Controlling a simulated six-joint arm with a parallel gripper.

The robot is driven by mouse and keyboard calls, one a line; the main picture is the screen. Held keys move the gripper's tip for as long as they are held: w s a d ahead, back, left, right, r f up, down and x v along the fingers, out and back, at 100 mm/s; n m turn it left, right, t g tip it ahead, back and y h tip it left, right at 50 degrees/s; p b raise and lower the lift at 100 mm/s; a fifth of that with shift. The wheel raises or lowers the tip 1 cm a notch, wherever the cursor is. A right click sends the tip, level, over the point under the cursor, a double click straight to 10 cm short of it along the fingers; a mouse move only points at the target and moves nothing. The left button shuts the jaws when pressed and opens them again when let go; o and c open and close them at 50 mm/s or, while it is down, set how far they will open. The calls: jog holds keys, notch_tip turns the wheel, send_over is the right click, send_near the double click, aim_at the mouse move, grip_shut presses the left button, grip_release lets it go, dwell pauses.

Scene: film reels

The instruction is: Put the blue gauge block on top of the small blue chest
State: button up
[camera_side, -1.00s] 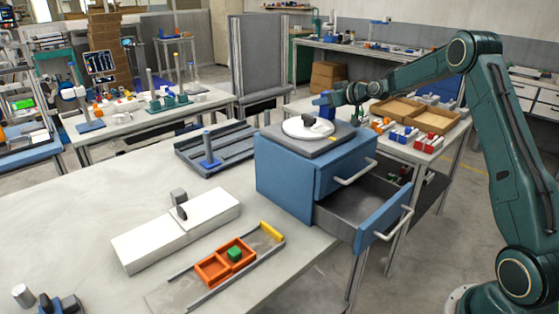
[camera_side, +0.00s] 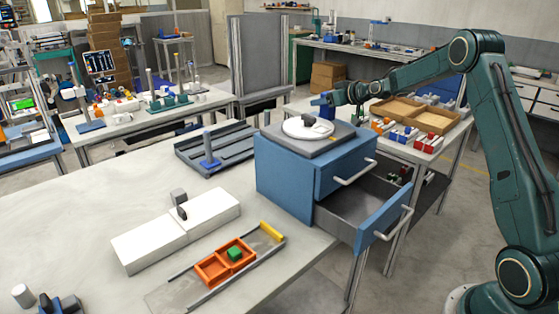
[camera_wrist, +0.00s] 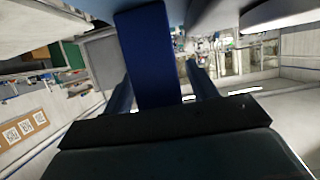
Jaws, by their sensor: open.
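The blue chest (camera_side: 285,185) stands at the table's right end with its lower drawer (camera_side: 385,215) pulled open. A grey plate (camera_side: 330,147) with a white disc (camera_side: 296,128) lies on its top. My gripper (camera_side: 331,100) is open above and behind the chest's top. A blue block (camera_side: 322,104), apparently the gauge block, shows at its fingers. In the wrist view the long blue block (camera_wrist: 150,55) stands between the two fingers of my gripper (camera_wrist: 160,88). I cannot tell whether the fingers touch it or what is under it.
A small black and white piece (camera_side: 313,121) sits on the disc. A white box (camera_side: 175,230) and orange bins (camera_side: 212,270) lie in front. A bench with wooden trays (camera_side: 433,120) stands behind.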

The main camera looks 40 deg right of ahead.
jog(key=v, duration=1.1)
jog(key=shift+s, duration=0.3)
jog(key=shift+r, duration=0.15)
jog(key=s+a+r+n+g, duration=0.1)
jog(key=s+a+r+g, duration=0.1)
jog(key=s+a, duration=0.6)
jog(key=s+a+r+g, duration=0.2)
jog(key=s+a+r, duration=0.15)
jog(key=a, duration=0.85)
jog(key=s+a+f+g, duration=0.1)
jog(key=s+a, duration=0.1)
jog(key=s, duration=0.5)
jog(key=s+a+f+g, duration=0.1)
jog(key=s+a+f, duration=0.1)
jog(key=s, duration=0.6)
jog(key=s+a+f+m+g, duration=0.1)
jog(key=s+a+f+g, duration=0.1)
jog(key=s, duration=0.6)
jog(key=shift+a, duration=0.9)
jog(key=shift+o, duration=0.4)
